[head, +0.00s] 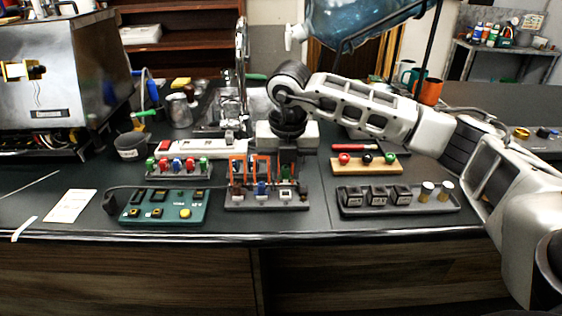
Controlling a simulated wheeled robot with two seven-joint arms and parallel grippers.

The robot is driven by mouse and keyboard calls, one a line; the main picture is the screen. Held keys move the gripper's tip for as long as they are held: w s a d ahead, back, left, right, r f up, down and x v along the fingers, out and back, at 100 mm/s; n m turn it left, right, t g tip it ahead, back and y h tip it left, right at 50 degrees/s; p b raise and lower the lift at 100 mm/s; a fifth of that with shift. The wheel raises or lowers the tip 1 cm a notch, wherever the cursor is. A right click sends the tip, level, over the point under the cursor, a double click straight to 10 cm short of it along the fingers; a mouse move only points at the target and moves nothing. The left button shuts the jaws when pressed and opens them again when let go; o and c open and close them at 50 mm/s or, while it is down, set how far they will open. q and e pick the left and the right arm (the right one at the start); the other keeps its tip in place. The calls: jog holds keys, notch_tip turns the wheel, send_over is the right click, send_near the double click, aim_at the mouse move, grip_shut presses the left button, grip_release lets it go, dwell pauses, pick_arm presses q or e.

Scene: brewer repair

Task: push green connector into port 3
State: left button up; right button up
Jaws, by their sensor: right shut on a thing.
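My right gripper (287,172) reaches down from my right arm over the grey port block (240,206) at the middle of the counter. It is shut on a small green connector (287,169), which is partly hidden between the dark fingers. The connector is above the right part of the block; I cannot tell whether it touches a port. A blue connector (262,188) stands in the middle of the block, and a white-faced part (286,193) is to its right. The port numbers are too small to read. My left gripper is not in view.
Orange frames (237,168) stand at the back of the block. A green board (165,213) lies left, and a rack of red and green connectors (178,174) is behind it. A wooden stand (366,167) and a dark tray (398,211) are right. The front edge is clear.

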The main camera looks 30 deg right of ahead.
aim_at(286, 177)
jog(key=shift+s+f, duration=0.1)
jog(key=shift+f, duration=0.35)
jog(key=shift+f+b, duration=0.65)
jog(key=shift+f, duration=0.35)
pick_arm(q)
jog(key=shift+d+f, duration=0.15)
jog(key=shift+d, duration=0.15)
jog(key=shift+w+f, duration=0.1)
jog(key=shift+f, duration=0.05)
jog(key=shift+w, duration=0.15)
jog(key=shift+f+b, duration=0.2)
jog(key=shift+b, duration=0.15)
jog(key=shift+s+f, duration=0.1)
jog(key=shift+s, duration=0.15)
pick_arm(e)
jog(key=shift+f, duration=0.1)
